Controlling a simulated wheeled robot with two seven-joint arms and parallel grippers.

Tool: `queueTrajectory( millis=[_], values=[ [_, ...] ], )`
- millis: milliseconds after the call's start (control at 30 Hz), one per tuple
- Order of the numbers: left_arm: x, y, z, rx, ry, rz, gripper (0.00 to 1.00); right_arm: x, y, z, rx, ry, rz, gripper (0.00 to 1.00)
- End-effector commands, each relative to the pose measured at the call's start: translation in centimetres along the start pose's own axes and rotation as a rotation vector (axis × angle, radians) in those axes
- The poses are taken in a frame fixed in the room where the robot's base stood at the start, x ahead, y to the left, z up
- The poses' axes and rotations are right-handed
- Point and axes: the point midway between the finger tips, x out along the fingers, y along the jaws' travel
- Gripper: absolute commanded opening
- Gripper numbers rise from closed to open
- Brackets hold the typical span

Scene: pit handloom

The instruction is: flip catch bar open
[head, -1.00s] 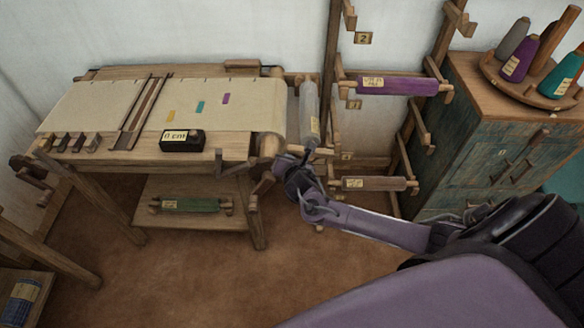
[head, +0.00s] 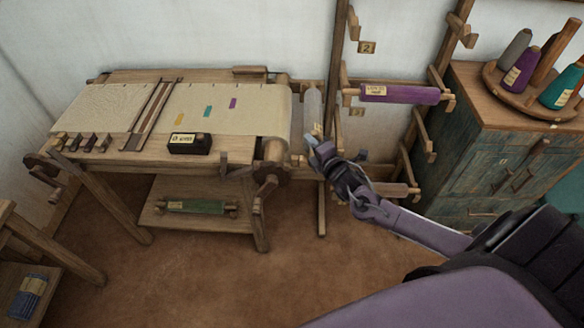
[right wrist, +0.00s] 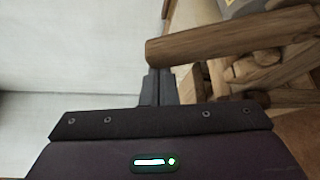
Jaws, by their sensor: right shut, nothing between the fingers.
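The wooden loom (head: 215,157) stands at the left, with cream cloth (head: 250,98) stretched over its top. Wooden levers (head: 265,190) and bar ends show at its right end; I cannot tell for sure which is the catch bar. My right gripper (head: 314,143) is just right of this end, in front of the rack. In the right wrist view its fingers (right wrist: 155,82) are shut with nothing between them. A thick wooden bar (right wrist: 230,36) lies close beyond the fingertips there; I cannot tell whether they touch it. My left gripper is not in view.
The peg rack holds a purple roll (head: 400,94) and a pale roll (head: 312,108). A blue-green cabinet (head: 480,170) with yarn cones stands at the right. A black counter box (head: 190,144) sits on the loom. The brown floor (head: 200,270) in front is clear.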

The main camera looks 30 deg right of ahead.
Motion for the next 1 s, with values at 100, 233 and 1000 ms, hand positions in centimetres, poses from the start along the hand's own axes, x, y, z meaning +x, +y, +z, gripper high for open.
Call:
queueTrajectory(
  millis=[100, 233, 1000],
  values=[
    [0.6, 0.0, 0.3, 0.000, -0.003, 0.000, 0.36, -0.7, 0.1, 1.2, 0.095, -0.003, 0.054, 0.00],
    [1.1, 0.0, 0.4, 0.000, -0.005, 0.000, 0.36, -1.5, 0.2, 2.5, 0.201, -0.002, 0.117, 0.00],
    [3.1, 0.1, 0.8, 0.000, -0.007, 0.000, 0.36, -4.5, -0.6, 7.6, 0.545, -0.001, 0.318, 0.00]
  ],
)
